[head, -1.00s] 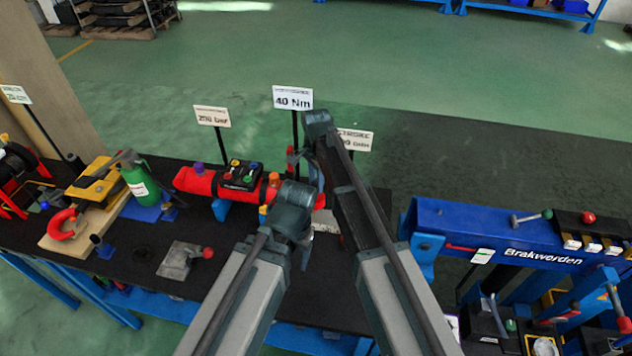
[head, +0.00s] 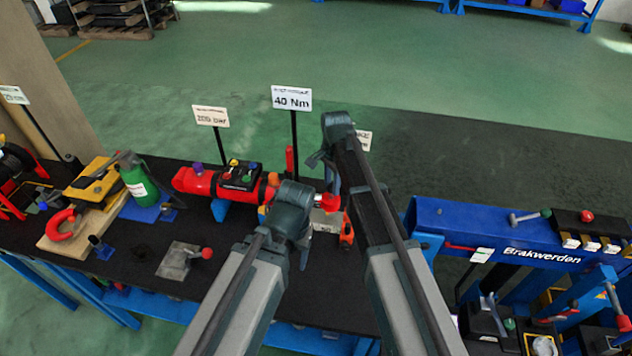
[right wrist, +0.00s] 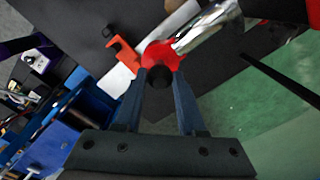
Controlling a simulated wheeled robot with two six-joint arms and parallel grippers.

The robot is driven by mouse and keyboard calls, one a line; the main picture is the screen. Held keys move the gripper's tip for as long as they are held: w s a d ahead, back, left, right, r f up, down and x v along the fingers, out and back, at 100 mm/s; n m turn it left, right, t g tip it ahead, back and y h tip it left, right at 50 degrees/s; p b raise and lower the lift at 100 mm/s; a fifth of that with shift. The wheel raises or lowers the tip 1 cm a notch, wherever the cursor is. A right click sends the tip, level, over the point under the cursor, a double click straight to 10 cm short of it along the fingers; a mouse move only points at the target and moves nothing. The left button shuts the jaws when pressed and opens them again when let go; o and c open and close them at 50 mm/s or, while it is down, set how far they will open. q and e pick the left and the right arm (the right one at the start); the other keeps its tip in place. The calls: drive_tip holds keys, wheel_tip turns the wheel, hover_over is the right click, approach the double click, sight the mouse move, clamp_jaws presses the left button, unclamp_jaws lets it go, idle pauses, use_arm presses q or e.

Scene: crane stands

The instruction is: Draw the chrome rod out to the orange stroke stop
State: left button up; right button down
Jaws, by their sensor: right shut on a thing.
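The red cylinder (head: 200,182) lies on the black bench top, with a valve block on it. Its chrome rod (right wrist: 208,28) shows plainly in the right wrist view and ends in a red knob (right wrist: 162,55). My right gripper (right wrist: 159,84) is shut on this red knob. The orange stroke stop (head: 346,236) stands by the rod's end; it also shows in the right wrist view (right wrist: 121,55), left of the knob with a gap between. In the head view my left arm covers part of the rod. My left gripper (head: 304,252) is mostly hidden behind its own wrist.
The 40 Nm sign (head: 292,99) stands behind the rod. A green bottle (head: 138,182), a yellow clamp (head: 92,182) and a small metal plate (head: 178,260) are on the bench to the left. A blue beam (head: 500,232) on a separate stand is at right, across a gap.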

drive_tip(key=d, duration=0.2)
drive_tip(key=s+d, duration=0.1)
drive_tip(key=d, duration=0.2)
drive_tip(key=shift+d, duration=0.15)
drive_tip(key=c, duration=0.5)
unclamp_jaws()
drive_tip(key=shift+d, duration=0.1)
drive_tip(key=shift+r, duration=0.1)
wheel_tip(320, 180, up, 14)
drive_tip(key=p, duration=1.3)
drive_tip(key=shift+f+p, duration=0.2)
drive_tip(key=shift+p, duration=0.2)
